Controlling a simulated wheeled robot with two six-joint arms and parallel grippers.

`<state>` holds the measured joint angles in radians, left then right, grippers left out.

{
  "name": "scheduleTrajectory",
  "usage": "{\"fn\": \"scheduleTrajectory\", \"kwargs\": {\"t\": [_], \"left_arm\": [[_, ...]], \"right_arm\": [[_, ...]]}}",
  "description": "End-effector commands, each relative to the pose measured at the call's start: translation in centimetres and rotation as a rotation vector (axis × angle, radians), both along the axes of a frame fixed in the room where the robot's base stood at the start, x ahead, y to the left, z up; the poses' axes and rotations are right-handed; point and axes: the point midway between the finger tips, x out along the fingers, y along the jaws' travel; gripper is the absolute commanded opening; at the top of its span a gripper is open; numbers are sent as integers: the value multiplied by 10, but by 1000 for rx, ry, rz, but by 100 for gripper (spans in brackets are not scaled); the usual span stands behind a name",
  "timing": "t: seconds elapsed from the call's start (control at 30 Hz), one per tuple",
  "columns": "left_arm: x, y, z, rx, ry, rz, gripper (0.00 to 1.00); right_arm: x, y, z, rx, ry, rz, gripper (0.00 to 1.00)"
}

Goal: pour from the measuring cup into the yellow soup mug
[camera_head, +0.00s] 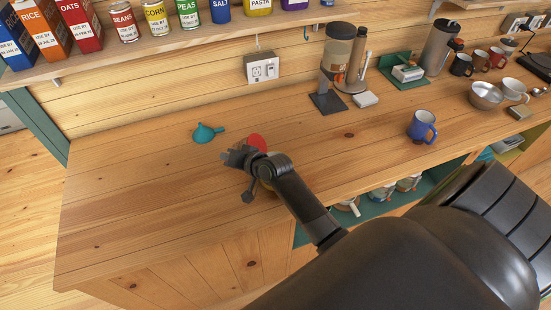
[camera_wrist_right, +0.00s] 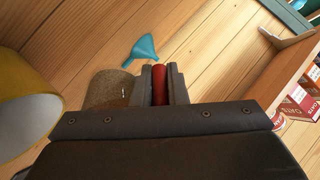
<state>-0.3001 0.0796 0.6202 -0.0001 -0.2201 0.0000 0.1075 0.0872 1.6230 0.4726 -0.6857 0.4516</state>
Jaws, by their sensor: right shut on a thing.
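My right gripper (camera_head: 243,160) is over the left part of the counter, shut on the red handle of the measuring cup (camera_wrist_right: 160,85). In the right wrist view the cup's brownish body (camera_wrist_right: 109,90) shows to the left of the fingers, partly covered by them. In the head view a red part (camera_head: 257,142) shows just behind the gripper. The yellow soup mug (camera_wrist_right: 28,118) is large at the left edge of the wrist view, apart from the cup. In the head view the mug is mostly hidden by my arm. My left gripper is not in view.
A teal funnel (camera_head: 206,133) lies left of and behind the gripper. A blue mug (camera_head: 422,127) and a coffee grinder (camera_head: 337,62) stand further right. Shelf cans and boxes (camera_head: 70,22) are above at the back. The front left counter (camera_head: 130,220) is clear.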

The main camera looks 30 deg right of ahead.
Motion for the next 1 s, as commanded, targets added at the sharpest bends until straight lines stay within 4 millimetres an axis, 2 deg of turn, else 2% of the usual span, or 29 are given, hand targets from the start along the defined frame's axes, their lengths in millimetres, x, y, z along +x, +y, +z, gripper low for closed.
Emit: {"fn": "scheduleTrajectory", "kwargs": {"t": [1.0], "left_arm": [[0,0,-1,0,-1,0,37]], "right_arm": [[-3,-3,4,89,-106,2,0]]}}
